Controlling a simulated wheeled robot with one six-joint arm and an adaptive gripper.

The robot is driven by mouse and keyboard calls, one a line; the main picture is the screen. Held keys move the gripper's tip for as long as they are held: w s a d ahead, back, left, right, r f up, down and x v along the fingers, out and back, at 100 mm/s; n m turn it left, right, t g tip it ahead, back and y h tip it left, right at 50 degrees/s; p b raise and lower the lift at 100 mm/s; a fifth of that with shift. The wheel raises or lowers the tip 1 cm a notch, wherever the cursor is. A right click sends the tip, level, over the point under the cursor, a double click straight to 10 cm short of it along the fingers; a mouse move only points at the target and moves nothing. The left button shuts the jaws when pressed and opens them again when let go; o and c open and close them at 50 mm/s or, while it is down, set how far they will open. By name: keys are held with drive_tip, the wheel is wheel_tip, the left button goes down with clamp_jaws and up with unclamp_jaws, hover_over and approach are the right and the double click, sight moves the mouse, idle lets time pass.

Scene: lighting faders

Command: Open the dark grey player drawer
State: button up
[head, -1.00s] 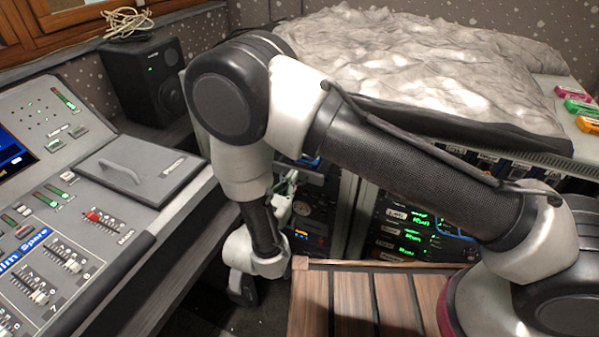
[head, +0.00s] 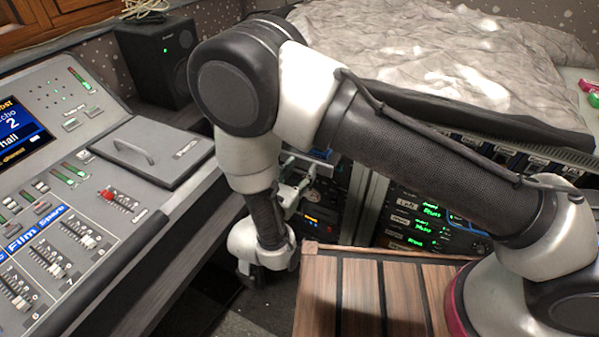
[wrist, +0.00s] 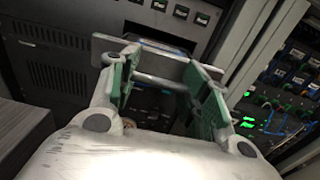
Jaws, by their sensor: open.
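My gripper (wrist: 163,68) is open, its green-padded fingers pointing into the equipment rack. A light grey bar (wrist: 165,61), which looks like a handle, runs across at the fingertips; I cannot tell if they touch it. It also shows in the head view (head: 301,163). Behind it is a dark unit with a blue strip (wrist: 166,46), which may be the player drawer; its front is mostly hidden by my fingers. I see no clear gap that shows it open. In the head view my gripper (head: 291,192) is partly hidden behind my wrist.
The mixing console (head: 100,180) stands at the left, with a lidded panel (head: 152,150). A slatted wooden top (head: 375,295) lies in front, right of my wrist. Lit rack units (head: 425,220) stand right of the gripper. A vented dark panel (wrist: 60,75) is at its left.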

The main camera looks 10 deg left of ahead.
drive_tip(key=shift+o, duration=0.8)
drive_tip(key=shift+r, duration=0.15)
drive_tip(key=shift+s, duration=0.1)
drive_tip(key=shift+o, duration=0.5)
drive_tip(key=v, duration=1.1)
drive_tip(key=shift+s+a, duration=0.15)
drive_tip(key=shift+s, duration=0.25)
